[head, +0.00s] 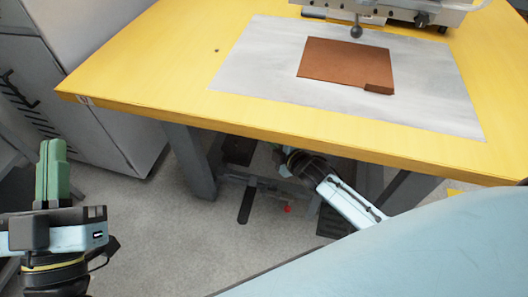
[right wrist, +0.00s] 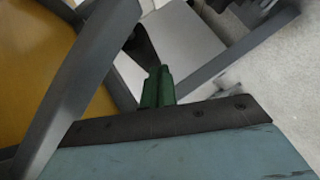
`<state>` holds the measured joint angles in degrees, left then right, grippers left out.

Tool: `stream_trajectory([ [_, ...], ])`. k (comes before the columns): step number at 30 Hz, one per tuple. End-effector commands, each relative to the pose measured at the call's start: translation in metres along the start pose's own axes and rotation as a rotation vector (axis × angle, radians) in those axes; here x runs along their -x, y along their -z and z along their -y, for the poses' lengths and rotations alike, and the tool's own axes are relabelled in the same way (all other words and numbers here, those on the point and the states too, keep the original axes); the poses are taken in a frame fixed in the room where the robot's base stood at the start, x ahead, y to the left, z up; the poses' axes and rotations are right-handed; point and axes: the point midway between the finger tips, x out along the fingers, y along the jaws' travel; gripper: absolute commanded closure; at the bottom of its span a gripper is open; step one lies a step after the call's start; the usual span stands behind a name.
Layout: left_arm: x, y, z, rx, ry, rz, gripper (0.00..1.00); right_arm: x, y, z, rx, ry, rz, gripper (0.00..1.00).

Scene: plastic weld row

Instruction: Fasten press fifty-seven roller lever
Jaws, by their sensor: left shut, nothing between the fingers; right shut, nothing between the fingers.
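A press (head: 385,10) stands at the back of the yellow table, cut off by the top of the head view. A dark round-ended part (head: 356,30) hangs from it. I cannot tell which part is the roller lever, or whether it shows. My left gripper (head: 54,150) points upward at the lower left, away from the table; its green fingers are shut and empty. My right arm reaches under the table's front edge, where its fingers do not show. In the right wrist view my right gripper (right wrist: 158,75) is shut and empty, near grey bars.
The yellow table (head: 150,75) carries a grey sheet (head: 250,75) with a brown flat piece (head: 345,65) on it. Grey table legs (head: 190,160) and a dark pedal-like part (head: 247,205) are below. A grey cabinet (head: 110,110) stands left. Floor between the left gripper and table is clear.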

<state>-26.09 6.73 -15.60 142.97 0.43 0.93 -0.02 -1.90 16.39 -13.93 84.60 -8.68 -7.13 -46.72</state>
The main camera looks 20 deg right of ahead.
Motion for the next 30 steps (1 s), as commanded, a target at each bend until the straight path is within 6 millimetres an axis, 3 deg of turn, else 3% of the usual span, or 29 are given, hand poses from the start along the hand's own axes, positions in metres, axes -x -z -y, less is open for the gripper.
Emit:
stream_trajectory([
  [7,0.003,0.013,-0.001,0.001,-0.003,-0.130,1.00,-0.008,-0.004,-0.005,0.061,-0.061,-0.004,1.00],
  [20,0.002,0.014,-0.001,0.001,-0.003,-0.132,1.00,-0.008,-0.004,-0.011,0.065,-0.071,-0.004,1.00],
  [26,-0.001,0.007,-0.001,0.001,-0.001,-0.034,1.00,-0.001,0.012,-0.008,0.063,-0.069,-0.012,1.00],
  [30,-0.001,-0.012,0.002,-0.004,0.006,0.104,1.00,0.007,0.026,-0.001,0.064,-0.061,-0.017,1.00],
])
